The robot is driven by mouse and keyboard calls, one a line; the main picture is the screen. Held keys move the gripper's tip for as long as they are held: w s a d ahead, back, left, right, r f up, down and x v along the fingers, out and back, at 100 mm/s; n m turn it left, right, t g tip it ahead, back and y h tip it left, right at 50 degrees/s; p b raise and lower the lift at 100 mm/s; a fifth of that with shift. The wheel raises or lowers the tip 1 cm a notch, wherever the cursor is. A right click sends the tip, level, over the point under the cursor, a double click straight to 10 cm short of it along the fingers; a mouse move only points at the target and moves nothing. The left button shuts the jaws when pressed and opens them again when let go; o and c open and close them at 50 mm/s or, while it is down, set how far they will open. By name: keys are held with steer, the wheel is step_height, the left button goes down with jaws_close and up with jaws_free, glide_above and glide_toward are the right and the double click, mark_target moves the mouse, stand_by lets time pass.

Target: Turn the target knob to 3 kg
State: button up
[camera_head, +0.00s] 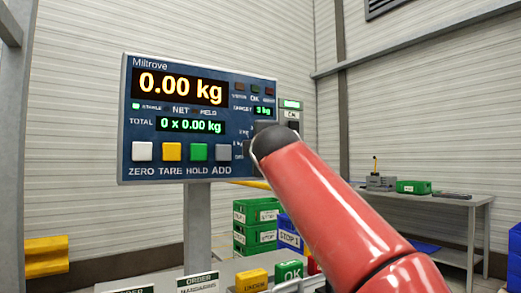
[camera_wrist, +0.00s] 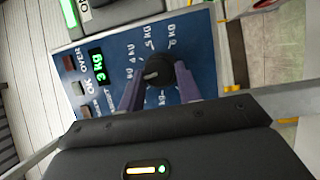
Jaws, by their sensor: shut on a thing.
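The weighing terminal (camera_head: 225,95) faces me in the head view. Its target display (camera_head: 262,110) reads 3 kg, and the same display in the wrist view (camera_wrist: 100,65) also reads 3 kg. The dark round target knob (camera_wrist: 167,71) sits on the blue panel. A light mark on it points left in the wrist view; the label it meets cannot be read clearly. My gripper (camera_wrist: 158,84) is shut on the knob, one purple-grey finger on each side. In the head view my red arm hides the knob and fingers.
The main display (camera_head: 180,87) reads 0.00 kg. White, yellow, green and grey buttons (camera_head: 171,152) line the panel's bottom. Below are green crates (camera_head: 255,236), a yellow block (camera_head: 252,280) and a green OK block (camera_head: 289,272). A side table (camera_head: 425,196) stands at right.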

steer(key=shift+r+m+g, duration=0.1)
steer(key=shift+m+g, duration=0.2)
steer(key=shift+m, duration=0.5)
steer(key=o, duration=1)
steer(key=shift+c, duration=0.2)
steer(key=s+d+b, duration=0.1)
steer(key=s+b, duration=0.1)
steer(key=s, duration=0.5)
steer(key=shift+s+d, duration=0.2)
steer(key=shift+s, duration=0.1)
